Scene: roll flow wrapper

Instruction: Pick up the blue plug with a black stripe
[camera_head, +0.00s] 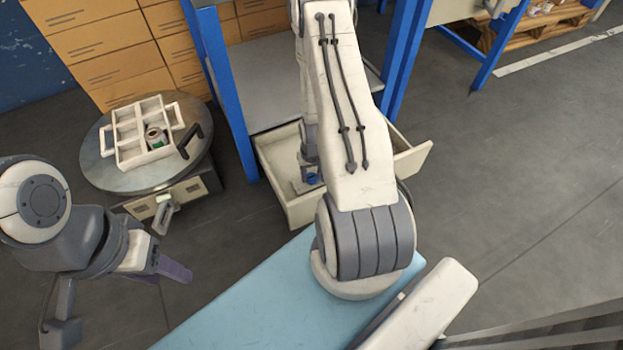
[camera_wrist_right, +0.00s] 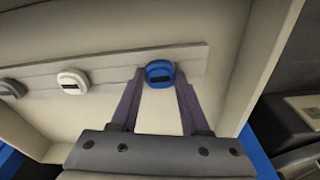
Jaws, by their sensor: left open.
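The blue plug with a black stripe (camera_wrist_right: 160,73) sits at a grey strip (camera_wrist_right: 110,68) inside the pale drawer (camera_head: 281,200). My right gripper (camera_wrist_right: 160,80) has its two purple fingers on either side of the blue plug; whether they touch it I cannot tell. In the head view my right arm hides most of that gripper; a small blue patch shows beside the arm in the drawer. My left gripper (camera_head: 172,272) is open and empty, low at the left, away from the drawer.
A white plug with a black stripe (camera_wrist_right: 72,81) and a greyer plug (camera_wrist_right: 11,88) stand along the strip. Drawer walls are close around my right gripper. A round table (camera_head: 95,172) with a white divided tray (camera_head: 124,133) stands at the left. Open floor lies right.

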